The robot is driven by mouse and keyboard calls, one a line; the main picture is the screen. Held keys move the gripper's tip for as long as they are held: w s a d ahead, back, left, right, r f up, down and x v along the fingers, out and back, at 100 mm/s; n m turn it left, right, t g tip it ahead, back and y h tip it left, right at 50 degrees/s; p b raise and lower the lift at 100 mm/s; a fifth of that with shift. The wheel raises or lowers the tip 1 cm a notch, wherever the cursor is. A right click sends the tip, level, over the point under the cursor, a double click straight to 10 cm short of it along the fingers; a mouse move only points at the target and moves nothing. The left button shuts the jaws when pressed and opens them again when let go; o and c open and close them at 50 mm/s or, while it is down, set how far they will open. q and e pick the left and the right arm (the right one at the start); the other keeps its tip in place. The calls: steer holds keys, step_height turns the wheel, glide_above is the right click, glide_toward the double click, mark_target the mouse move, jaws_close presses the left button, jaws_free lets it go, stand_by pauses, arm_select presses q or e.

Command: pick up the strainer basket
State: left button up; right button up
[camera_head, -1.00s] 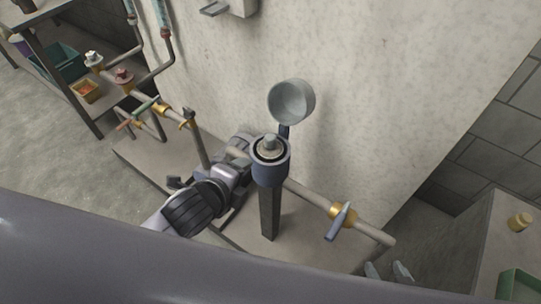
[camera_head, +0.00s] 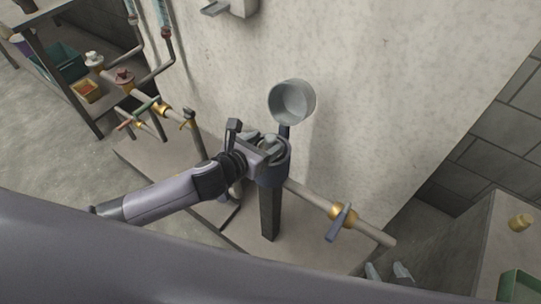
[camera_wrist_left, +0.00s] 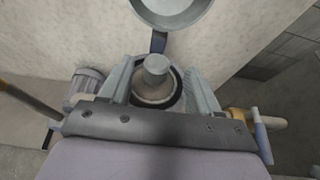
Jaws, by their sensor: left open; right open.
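The strainer basket (camera_wrist_left: 155,92) sits down inside a round dark-rimmed housing (camera_head: 272,174) on top of a post. Its grey knob (camera_wrist_left: 156,66) stands up in the middle. In the wrist view the two fingers of my left gripper (camera_wrist_left: 160,72) are open, one on each side of the knob, with the knob between them and no clear contact. In the head view my left gripper (camera_head: 268,150) covers much of the housing's top. My right gripper (camera_head: 388,272) shows only as two separated fingertips at the lower right, open and empty.
A round grey lid (camera_head: 292,101) stands open behind the housing, against the pale wall (camera_head: 380,100). A pipe with a brass valve (camera_head: 342,214) runs to the lower right. A motor-like grey body (camera_wrist_left: 84,84) stands to the left. A shelf with bins (camera_head: 85,92) is at far left.

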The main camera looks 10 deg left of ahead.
mark_target(269, 139)
arm_select(q)
steer(key=shift+b+x, duration=0.3)
steer(key=shift+x, duration=2.35)
steer(key=shift+w+a+r, duration=0.1)
steer(key=shift+r, duration=0.05)
jaws_close()
